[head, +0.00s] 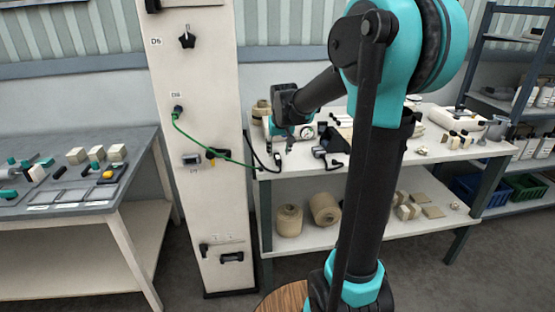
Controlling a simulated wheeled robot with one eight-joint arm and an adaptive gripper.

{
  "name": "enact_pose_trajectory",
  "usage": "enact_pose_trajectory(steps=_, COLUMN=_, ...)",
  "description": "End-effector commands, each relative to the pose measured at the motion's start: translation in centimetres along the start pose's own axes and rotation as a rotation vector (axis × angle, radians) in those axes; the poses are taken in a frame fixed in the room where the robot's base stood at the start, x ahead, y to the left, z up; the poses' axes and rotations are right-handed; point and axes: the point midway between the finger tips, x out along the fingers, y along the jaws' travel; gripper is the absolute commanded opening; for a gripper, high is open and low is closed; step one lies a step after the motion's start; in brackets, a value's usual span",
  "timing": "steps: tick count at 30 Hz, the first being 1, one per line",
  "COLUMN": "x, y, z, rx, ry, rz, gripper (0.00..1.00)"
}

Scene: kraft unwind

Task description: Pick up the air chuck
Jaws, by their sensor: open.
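My arm reaches over the back bench (425,150), and my gripper (281,143) is small and dark above the bench's left end. It is open, with nothing visibly held. A small dark piece (277,161) lies just below it near the bench's left edge, by the end of a black hose (250,148). It may be the air chuck, but it is too small to be sure. A black tool-like object (328,156) lies to its right. A white round-faced gauge (308,132) shows just right of my gripper.
A white column (205,215) stands left of the bench. A green hose (207,148) sags from it to the bench edge. Rolls (324,208) lie on the lower shelf. A grey table (75,190) with blocks stands at left. My arm hides part of the bench's middle.

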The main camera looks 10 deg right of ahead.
Motion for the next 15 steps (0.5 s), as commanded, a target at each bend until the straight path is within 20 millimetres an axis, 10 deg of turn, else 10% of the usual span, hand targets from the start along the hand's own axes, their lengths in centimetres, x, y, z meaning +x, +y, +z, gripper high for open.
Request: enact_pose_trajectory(steps=15, x=5.2, y=0.2, z=0.1, rx=-0.001, ry=0.000, rz=0.000, gripper=0.45)
